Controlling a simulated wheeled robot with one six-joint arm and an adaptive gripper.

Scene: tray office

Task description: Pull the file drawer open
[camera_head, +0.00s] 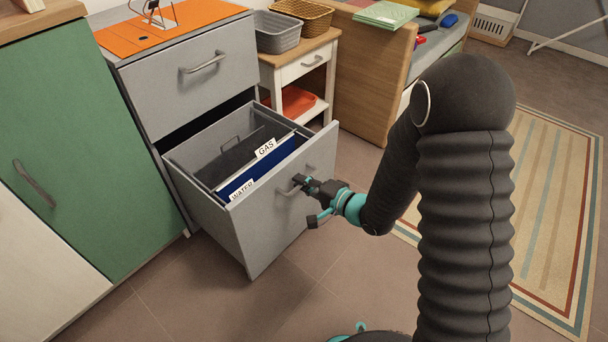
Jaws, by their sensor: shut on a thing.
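The file drawer (262,220) is the lower drawer of a grey cabinet (150,95). It stands pulled well out, and its inside shows. It holds a dark folder and blue folders (255,172) with white labels reading GAS and WATER. My gripper (303,186) is at the drawer's front, shut on the drawer handle (289,190). Its fingers hide part of the handle.
The upper drawer (200,75) is closed. A green cupboard door (75,150) is at the left. A small side table (305,62) with baskets stands behind the drawer. A striped rug (545,210) lies at the right. The floor before the drawer is clear.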

